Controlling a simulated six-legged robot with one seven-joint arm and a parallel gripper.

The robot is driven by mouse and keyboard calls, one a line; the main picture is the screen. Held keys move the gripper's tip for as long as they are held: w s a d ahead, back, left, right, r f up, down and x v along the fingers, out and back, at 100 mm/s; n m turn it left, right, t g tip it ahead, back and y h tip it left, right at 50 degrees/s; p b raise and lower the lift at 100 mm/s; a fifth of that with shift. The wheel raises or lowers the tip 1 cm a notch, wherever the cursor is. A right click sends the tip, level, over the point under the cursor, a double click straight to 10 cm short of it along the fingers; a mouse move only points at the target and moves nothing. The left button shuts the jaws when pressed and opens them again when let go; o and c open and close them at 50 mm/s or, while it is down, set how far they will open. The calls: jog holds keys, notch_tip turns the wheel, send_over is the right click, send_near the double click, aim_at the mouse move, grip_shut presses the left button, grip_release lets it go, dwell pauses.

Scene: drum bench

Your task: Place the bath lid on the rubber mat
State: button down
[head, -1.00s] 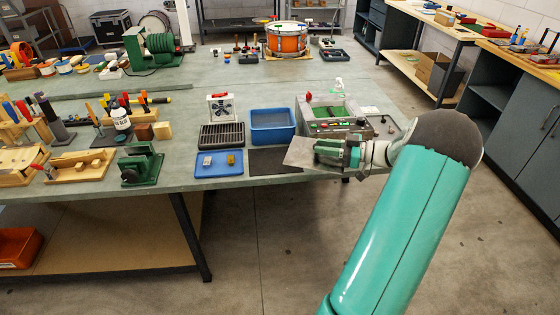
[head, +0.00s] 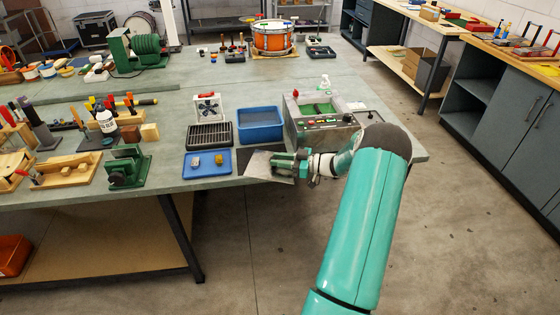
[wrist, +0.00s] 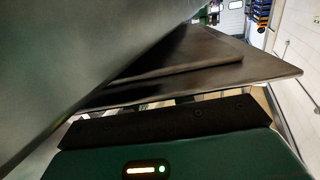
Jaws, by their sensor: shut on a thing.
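The bath lid (head: 262,167) is a thin grey metal plate. My gripper (head: 281,162) is shut on its right side in the head view. The lid lies across the dark rubber mat (head: 243,154) in that view and hides most of it. Only a strip of the mat shows at its back left. I cannot tell whether the lid touches the mat or hangs above it. In the wrist view, dark flat plate edges stretch beyond my gripper's black front bar; the fingertips are hidden there.
Left of the mat is a blue tray (head: 188,169) with two small blocks. Behind it stand a black slotted rack (head: 209,134) and a blue tub (head: 260,124). A grey bath unit (head: 331,138) stands just behind my gripper. The bench's front edge is close to the lid.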

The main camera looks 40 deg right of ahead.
jog(key=shift+f, duration=0.2)
jog(key=c, duration=1.2)
grip_release()
